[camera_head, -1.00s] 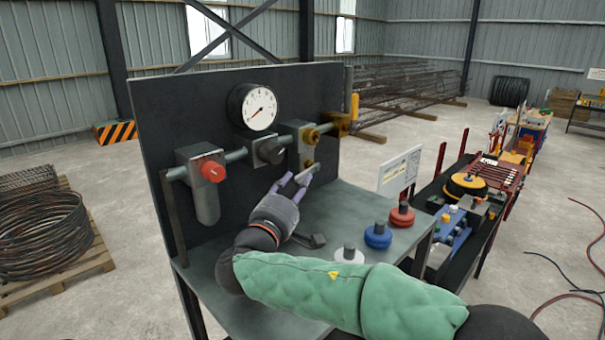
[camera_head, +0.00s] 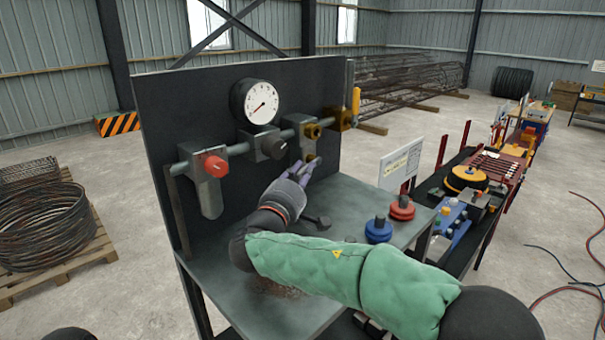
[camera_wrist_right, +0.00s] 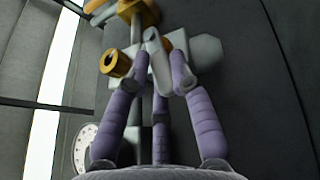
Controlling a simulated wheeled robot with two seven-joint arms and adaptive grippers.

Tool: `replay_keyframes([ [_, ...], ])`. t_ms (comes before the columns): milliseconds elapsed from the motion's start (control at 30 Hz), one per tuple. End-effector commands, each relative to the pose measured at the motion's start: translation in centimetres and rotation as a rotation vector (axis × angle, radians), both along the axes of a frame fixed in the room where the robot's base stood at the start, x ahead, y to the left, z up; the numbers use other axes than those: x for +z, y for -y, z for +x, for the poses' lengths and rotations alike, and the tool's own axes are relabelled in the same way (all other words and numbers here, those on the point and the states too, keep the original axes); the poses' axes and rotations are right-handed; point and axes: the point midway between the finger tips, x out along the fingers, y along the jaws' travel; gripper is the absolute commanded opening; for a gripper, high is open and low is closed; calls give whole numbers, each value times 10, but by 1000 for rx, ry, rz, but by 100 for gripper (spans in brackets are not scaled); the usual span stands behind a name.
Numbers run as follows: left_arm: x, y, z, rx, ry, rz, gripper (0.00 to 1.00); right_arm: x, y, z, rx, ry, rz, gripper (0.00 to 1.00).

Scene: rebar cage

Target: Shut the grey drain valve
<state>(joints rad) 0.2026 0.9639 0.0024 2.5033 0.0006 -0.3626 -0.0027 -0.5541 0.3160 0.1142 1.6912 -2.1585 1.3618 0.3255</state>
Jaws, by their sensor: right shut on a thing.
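The grey drain valve's lever (camera_wrist_right: 159,66) shows between my fingertips in the right wrist view, below a brass body (camera_wrist_right: 138,12). My right gripper (camera_wrist_right: 162,72) is shut on it, with purple fingers on both sides. The lever is mostly hidden there by the fingers. How far it is turned is hard to tell. My left gripper is not in view.
A red knob (camera_head: 215,166) and a pressure gauge (camera_head: 262,104) are on the panel to the left. A dark tool (camera_head: 318,222), a blue disc (camera_head: 378,230) and a red disc (camera_head: 402,208) lie on the bench (camera_head: 345,195). The panel (camera_head: 180,105) stands close behind the gripper.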

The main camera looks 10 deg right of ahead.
Motion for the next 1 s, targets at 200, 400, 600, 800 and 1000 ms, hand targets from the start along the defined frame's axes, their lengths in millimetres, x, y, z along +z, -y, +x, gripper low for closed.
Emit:
replay_keyframes([
  [200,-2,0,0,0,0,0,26,3,0,0,-3,-32,47,0],
  [400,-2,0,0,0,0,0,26,2,1,0,-3,-35,48,0],
  [600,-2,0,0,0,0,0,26,2,1,0,-3,-35,48,0],
  [800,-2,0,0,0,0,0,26,2,1,0,-3,-35,48,0],
  [1000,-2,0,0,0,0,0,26,2,1,0,-4,-35,47,0],
])
